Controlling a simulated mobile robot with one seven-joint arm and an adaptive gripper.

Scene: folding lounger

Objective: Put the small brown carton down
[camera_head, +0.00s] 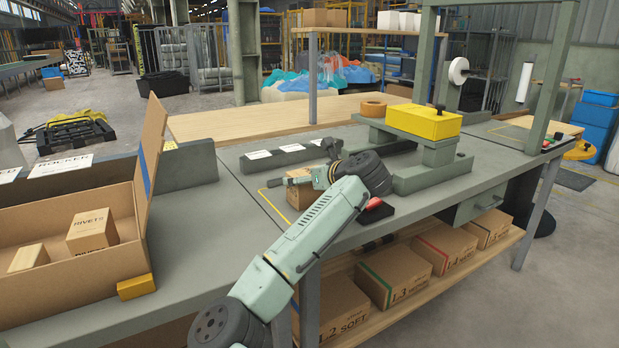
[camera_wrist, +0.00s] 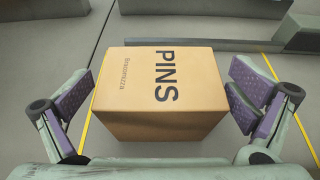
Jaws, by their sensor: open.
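The small brown carton, marked PINS (camera_wrist: 150,95), sits on the grey bench top between yellow tape lines. In the head view the carton (camera_head: 301,196) is partly hidden behind my gripper (camera_head: 290,182) and arm. In the wrist view my gripper (camera_wrist: 160,108) is open, with its purple finger pads on either side of the carton. Gaps show between both pads and the carton's sides.
A large open carton (camera_head: 75,275) with a RIVET box (camera_head: 92,230) stands at the left. A yellow block (camera_head: 424,121) rests on a green fixture (camera_head: 440,175) behind my arm. Labelled dark blocks (camera_head: 280,158) lie behind the carton. Several cartons (camera_head: 395,275) fill the lower shelf.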

